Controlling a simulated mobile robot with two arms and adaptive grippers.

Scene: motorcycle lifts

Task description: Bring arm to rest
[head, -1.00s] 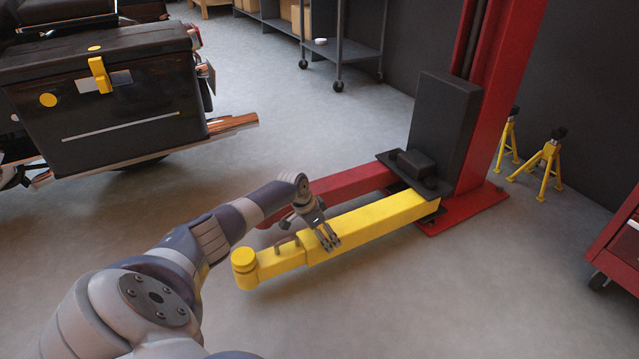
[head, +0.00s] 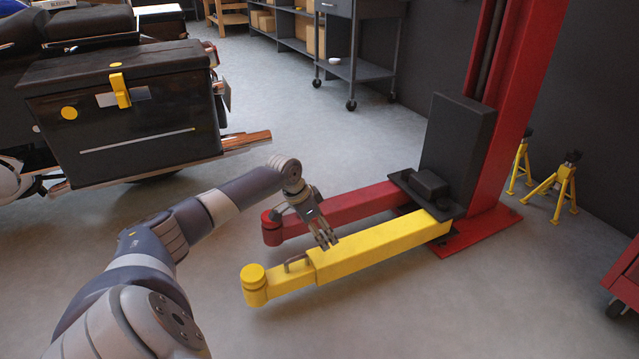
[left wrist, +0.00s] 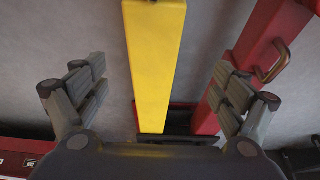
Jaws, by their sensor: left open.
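My left arm reaches in from the lower left in the head view. Its gripper (head: 325,236) hangs near the yellow lift arm (head: 385,249), beside its handle (head: 297,264). In the left wrist view the two fingers of the gripper (left wrist: 160,95) are spread wide, with nothing between them but the view of the yellow lift arm (left wrist: 157,60) below. The red lift arm (head: 352,204) lies behind the yellow one. It also shows in the left wrist view (left wrist: 258,35) at the right, with a metal handle. My right gripper is in neither view.
A red lift post (head: 505,130) with a black box (head: 455,145) stands at the right. Yellow jack stands (head: 562,188) and a red cabinet (head: 625,275) are further right. A motorcycle with a black case (head: 135,118) is at the left. The floor between is clear.

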